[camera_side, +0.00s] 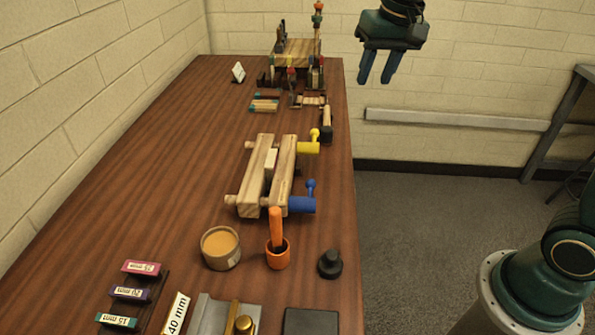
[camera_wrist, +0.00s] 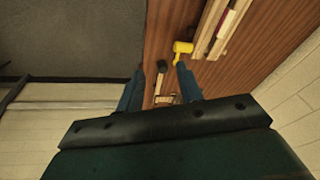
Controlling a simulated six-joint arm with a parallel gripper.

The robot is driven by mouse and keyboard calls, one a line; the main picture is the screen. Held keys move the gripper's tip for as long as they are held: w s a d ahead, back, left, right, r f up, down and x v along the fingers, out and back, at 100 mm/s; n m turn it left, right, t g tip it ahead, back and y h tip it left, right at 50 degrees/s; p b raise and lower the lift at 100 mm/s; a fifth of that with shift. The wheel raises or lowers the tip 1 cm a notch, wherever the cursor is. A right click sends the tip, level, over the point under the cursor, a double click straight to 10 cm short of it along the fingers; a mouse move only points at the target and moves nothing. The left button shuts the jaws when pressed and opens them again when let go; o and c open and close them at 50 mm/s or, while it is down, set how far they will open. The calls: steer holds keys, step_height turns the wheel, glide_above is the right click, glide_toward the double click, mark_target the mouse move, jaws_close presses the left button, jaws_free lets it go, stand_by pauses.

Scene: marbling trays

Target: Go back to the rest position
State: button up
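My gripper (camera_side: 378,66) is in the air at the upper right of the side view, past the right edge of the table and above the floor. Its two blue-green fingers point down, stand apart and hold nothing. In the wrist view my gripper (camera_wrist: 160,82) also shows spread fingers with an empty gap. The wooden table (camera_side: 160,150) is to the left of my gripper and below it. My gripper touches nothing.
A wooden clamp (camera_side: 258,170) with yellow (camera_side: 308,147) and blue (camera_side: 301,205) handles lies mid-table. A tan pot (camera_side: 221,248), an orange cup (camera_side: 278,255) and a black knob (camera_side: 330,264) stand nearer. A wooden rack (camera_side: 297,52) stands at the far end.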

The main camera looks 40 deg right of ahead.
steer(key=s+f+n+t, duration=0.1)
steer(key=s+n, duration=0.1)
steer(key=s, duration=0.9)
steer(key=s+a+f+n+t, duration=0.1)
steer(key=s+n, duration=0.1)
steer(key=s, duration=0.9)
steer(key=shift+n+t, duration=0.3)
steer(key=shift+t, duration=0.1)
steer(key=shift+r, duration=0.1)
